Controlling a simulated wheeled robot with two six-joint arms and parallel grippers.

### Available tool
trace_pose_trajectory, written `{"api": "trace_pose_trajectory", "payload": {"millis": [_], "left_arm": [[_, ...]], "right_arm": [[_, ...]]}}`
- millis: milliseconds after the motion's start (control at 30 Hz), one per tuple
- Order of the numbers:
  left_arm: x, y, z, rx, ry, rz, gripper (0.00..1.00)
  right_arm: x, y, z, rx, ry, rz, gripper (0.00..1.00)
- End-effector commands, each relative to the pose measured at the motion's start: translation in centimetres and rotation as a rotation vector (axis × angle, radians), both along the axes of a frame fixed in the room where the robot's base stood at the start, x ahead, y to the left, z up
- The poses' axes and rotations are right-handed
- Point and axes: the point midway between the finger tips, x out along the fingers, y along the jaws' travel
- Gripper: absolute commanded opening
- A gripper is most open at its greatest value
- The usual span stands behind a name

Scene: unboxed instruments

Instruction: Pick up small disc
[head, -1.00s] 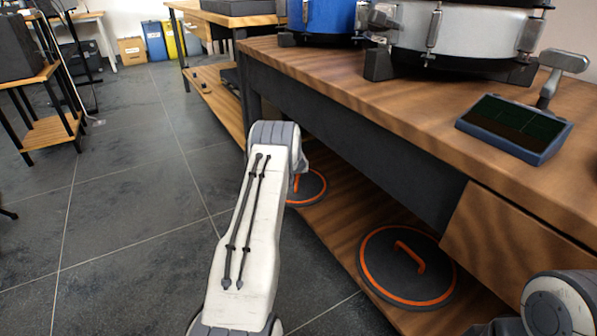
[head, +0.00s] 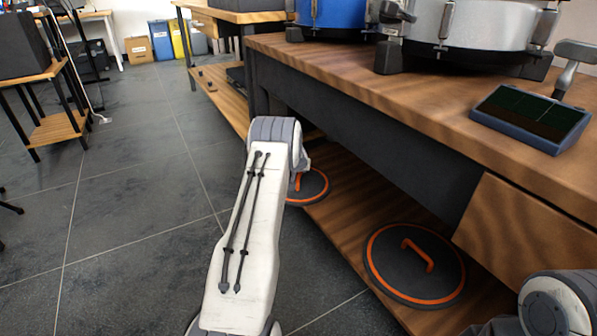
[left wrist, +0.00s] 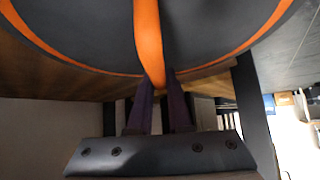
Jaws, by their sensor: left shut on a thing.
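The small disc (head: 313,187), dark with an orange rim and handle, is at the lower shelf under the workbench, partly hidden behind my left arm in the head view. In the left wrist view the disc (left wrist: 90,32) fills the top, with its orange handle (left wrist: 149,45) running down between the fingers. My left gripper (left wrist: 160,86) is shut on that handle. I cannot tell whether the disc touches the shelf. My right gripper is not in view; only part of my right arm shows at the lower right.
A larger disc (head: 388,261) with an orange handle lies nearer on the lower shelf (head: 335,232). The workbench top (head: 375,85) overhangs the shelf and carries drum-like instruments (head: 465,28) and a dark panel (head: 530,118). Open floor (head: 130,200) lies to the left.

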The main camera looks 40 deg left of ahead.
Motion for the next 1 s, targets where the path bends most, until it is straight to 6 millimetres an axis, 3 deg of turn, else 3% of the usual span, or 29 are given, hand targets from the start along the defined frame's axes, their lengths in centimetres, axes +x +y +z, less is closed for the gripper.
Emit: {"api": "trace_pose_trajectory", "payload": {"millis": [100,133,200,233,667,867,1000], "left_arm": [[0.0,0.0,0.0,0.000,0.000,0.000,0.00],[0.0,0.0,0.0,0.000,0.000,0.000,0.21],[0.0,0.0,0.0,0.000,0.000,0.000,0.48],[0.0,0.0,0.0,0.000,0.000,0.000,0.52],[-0.3,-0.1,0.3,0.000,-0.001,0.000,0.52],[-1.7,-0.9,1.5,0.000,-0.002,0.001,0.52],[-3.3,-1.7,3.5,0.001,-0.002,0.001,0.52]], "right_arm": [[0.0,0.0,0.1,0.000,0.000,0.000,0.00],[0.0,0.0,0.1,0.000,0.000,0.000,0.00],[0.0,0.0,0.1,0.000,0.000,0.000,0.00],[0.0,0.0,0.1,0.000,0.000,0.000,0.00],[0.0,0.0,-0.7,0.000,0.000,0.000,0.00],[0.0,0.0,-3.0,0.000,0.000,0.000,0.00],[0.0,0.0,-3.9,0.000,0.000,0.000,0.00]]}}
